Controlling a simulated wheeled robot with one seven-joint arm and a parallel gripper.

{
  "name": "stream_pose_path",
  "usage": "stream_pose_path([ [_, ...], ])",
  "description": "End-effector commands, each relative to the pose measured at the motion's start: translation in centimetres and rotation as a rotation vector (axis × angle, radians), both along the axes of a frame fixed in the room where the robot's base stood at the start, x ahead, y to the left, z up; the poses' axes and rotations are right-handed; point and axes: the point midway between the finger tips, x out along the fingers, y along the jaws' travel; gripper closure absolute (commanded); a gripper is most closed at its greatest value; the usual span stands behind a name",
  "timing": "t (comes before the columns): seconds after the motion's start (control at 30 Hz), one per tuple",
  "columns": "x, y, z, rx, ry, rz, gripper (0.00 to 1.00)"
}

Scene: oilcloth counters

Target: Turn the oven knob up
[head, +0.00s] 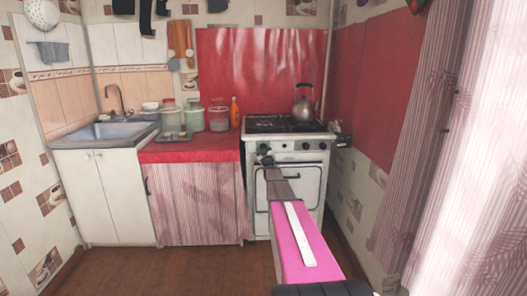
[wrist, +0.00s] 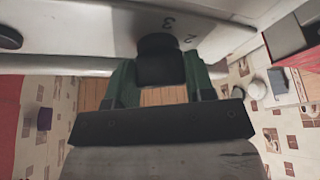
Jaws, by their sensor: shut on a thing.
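The white stove (head: 312,172) stands at the back right with a row of dark knobs along its front panel. My gripper (head: 265,156) reaches to the left end of that row. In the wrist view, the black oven knob (wrist: 161,62) sits between the two green fingers of my gripper (wrist: 161,85), which is shut on it. Figures 2 and 3 show on the white panel beside the knob. The knob is mostly covered by my gripper in the head view, and its exact setting cannot be read.
A kettle (head: 304,103) stands on the hob. Another dark knob (wrist: 9,38) shows in the wrist view. The red counter (head: 190,150) with jars and an orange bottle (head: 235,112) is left of the stove. Striped curtains (head: 435,130) hang on the right.

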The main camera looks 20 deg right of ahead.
Motion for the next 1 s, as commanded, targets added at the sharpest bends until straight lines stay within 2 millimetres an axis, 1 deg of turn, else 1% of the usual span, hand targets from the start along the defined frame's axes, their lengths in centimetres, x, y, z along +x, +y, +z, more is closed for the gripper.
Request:
stream_pose_path([
  [0.23, 0.01, 0.01, -0.02, -0.061, 0.019, 0.0, 0.75],
  [0.7, 0.02, 0.01, -0.01, -0.071, 0.023, -0.001, 0.75],
  [0.73, 0.03, 0.01, -0.01, -0.071, 0.023, -0.001, 0.45],
  [0.8, 0.02, 0.0, -0.01, -0.072, 0.022, 0.0, 0.26],
  [1.0, 0.01, 0.0, 0.0, -0.072, 0.022, 0.0, 0.26],
])
